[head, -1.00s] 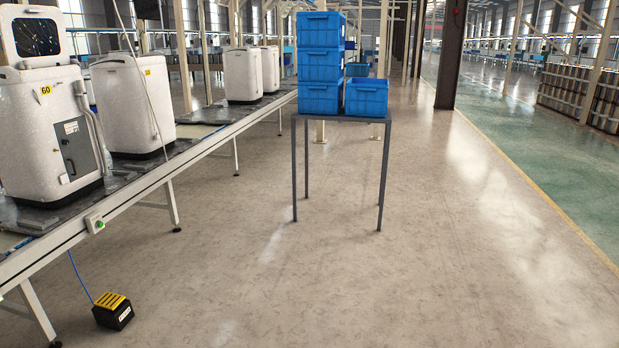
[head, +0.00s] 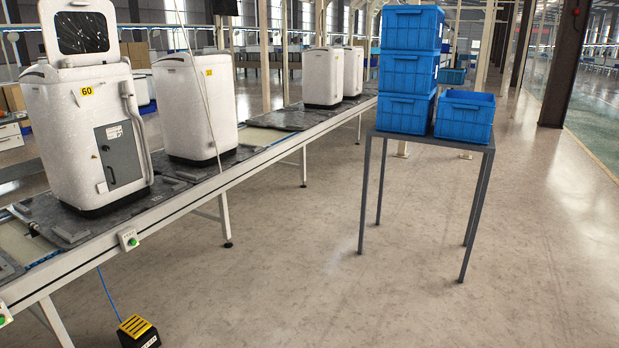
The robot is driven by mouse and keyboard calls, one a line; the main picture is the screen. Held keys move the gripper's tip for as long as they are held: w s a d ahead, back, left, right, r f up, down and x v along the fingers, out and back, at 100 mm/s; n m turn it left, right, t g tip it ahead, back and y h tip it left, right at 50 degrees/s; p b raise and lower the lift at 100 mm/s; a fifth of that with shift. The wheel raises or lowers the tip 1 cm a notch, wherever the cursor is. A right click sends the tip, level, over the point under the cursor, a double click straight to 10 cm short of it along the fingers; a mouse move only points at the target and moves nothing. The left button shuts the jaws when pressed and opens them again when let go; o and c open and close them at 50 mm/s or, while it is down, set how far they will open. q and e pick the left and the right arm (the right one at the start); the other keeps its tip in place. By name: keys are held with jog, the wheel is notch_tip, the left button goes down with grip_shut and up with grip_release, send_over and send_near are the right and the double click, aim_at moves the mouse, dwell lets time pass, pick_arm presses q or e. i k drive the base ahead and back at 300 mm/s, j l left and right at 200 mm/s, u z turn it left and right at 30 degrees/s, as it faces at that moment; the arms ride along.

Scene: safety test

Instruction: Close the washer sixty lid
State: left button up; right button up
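The washer with the yellow 60 label (head: 87,91) stands upright on the conveyor at the left of the head view. It is white with a grey panel (head: 119,154) and a hose on its side. Its lid (head: 80,33) is raised, standing up at the back of the top, with a dark window in it. Neither of my grippers shows in the head view.
The conveyor (head: 180,203) runs from the lower left into the distance, carrying other white washers (head: 193,110). A black and yellow box (head: 138,330) lies on the floor below it. A table (head: 375,190) with blue crates (head: 408,70) stands to the right. Floor between is clear.

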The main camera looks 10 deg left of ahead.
aim_at(85, 32)
jog(key=i+j+u, duration=0.1)
jog(key=i+u, duration=1)
jog(key=i+j+u, duration=0.15)
jog(key=i+j, duration=0.15)
jog(key=i+j+u, duration=0.1)
jog(key=i+j, duration=0.15)
jog(key=i, duration=0.2)
jog(key=i+j+u, duration=0.15)
jog(key=i, duration=0.25)
